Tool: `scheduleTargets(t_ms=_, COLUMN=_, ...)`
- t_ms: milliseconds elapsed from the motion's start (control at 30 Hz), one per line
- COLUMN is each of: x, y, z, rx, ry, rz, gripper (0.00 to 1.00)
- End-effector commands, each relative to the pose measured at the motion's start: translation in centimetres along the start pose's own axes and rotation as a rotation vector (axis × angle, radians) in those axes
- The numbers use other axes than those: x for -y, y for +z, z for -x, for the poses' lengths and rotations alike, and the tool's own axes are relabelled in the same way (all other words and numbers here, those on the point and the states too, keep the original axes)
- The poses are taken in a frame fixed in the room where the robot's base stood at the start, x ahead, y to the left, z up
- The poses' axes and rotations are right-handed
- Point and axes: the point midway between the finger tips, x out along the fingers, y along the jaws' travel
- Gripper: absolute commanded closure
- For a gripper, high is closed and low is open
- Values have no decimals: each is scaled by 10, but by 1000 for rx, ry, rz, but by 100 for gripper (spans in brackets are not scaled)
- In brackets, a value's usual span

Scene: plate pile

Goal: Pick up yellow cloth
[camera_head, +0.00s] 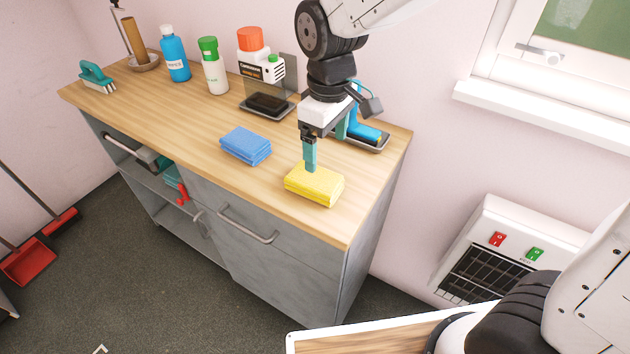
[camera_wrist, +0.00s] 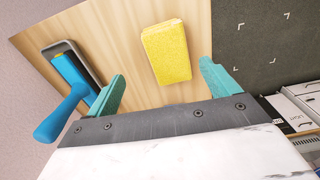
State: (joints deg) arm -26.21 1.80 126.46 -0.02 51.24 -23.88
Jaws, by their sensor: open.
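The yellow cloth (camera_head: 315,186) is a folded block lying flat on the wooden counter near its front right corner. In the wrist view the yellow cloth (camera_wrist: 167,52) lies ahead of my gripper, between the lines of its two teal fingers. My gripper (camera_head: 309,165) points down just above and behind the cloth. In the wrist view my gripper (camera_wrist: 160,85) is open, its fingers wide apart with nothing between them. I cannot tell from the head view whether a fingertip touches the cloth.
A folded blue cloth (camera_head: 246,145) lies left of the yellow one. A tray with a blue tool (camera_head: 366,132) stands behind my gripper. Bottles, including a white one with a red cap (camera_head: 259,60), line the back. The counter's front edge is close to the yellow cloth.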

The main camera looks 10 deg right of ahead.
Motion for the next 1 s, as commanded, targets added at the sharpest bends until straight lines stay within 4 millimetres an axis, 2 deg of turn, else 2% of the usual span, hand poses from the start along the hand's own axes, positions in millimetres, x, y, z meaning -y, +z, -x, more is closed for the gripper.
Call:
scheduleTargets(t_ms=100, x=7, y=-18, z=-14, rx=7, ry=-4, rz=56, gripper=13)
scheduleTargets(t_ms=200, x=8, y=-22, z=-24, rx=10, ry=-5, rz=74, gripper=13)
scheduleTargets(t_ms=467, x=9, y=-21, z=-53, rx=10, ry=-5, rz=74, gripper=13)
scheduleTargets(t_ms=700, x=11, y=-18, z=-88, rx=11, ry=-5, rz=72, gripper=13)
scheduleTargets(t_ms=833, x=11, y=-18, z=-96, rx=10, ry=-5, rz=72, gripper=13)
scheduleTargets(t_ms=1000, x=11, y=-18, z=-96, rx=8, ry=-4, rz=72, gripper=13)
